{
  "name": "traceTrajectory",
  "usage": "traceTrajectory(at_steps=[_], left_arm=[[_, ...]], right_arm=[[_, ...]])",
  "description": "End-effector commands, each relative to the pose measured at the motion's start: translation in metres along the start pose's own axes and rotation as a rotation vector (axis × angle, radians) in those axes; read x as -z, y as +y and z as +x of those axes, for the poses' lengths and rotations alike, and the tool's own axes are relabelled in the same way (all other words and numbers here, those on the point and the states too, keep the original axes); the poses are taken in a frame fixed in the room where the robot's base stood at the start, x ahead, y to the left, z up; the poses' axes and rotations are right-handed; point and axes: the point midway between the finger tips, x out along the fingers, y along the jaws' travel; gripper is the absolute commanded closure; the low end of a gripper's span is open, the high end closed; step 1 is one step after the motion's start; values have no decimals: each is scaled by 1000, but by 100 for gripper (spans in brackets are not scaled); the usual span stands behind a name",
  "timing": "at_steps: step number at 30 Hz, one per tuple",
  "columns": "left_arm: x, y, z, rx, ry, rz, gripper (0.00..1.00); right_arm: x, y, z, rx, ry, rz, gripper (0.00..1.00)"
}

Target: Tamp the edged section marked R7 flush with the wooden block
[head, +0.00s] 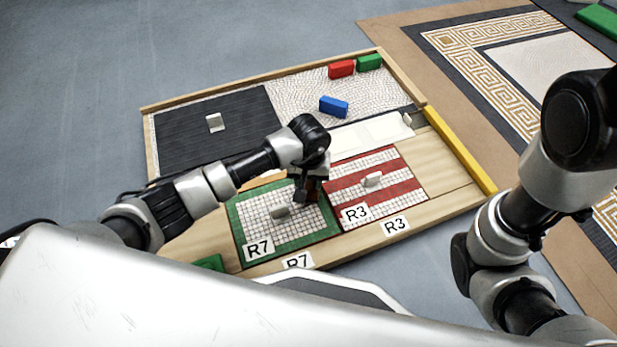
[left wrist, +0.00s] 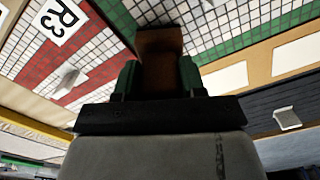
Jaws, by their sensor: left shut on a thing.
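My left gripper (head: 306,190) is over the right side of this section, near the R3 section. It is shut on the brown wooden block (left wrist: 160,42), which points down at the tiles between the green finger pads. I cannot tell whether the block touches the tiles or whether R7 sits flush. My right gripper is out of view.
The red-striped R3 section (head: 390,198) with its own knob lies right of R7. A dark panel (head: 180,135) is behind. Red (head: 341,69), green (head: 369,62) and blue (head: 333,106) blocks lie on the far pale panel. A yellow bar (head: 460,150) lines the right edge.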

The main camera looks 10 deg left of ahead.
Motion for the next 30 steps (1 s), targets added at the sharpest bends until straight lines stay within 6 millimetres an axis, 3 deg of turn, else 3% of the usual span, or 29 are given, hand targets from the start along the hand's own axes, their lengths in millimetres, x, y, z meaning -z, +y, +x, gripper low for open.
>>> traceTrajectory(at_steps=[30], left_arm=[[0,0,10,0,1,-1,83]], right_arm=[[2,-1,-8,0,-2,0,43]])
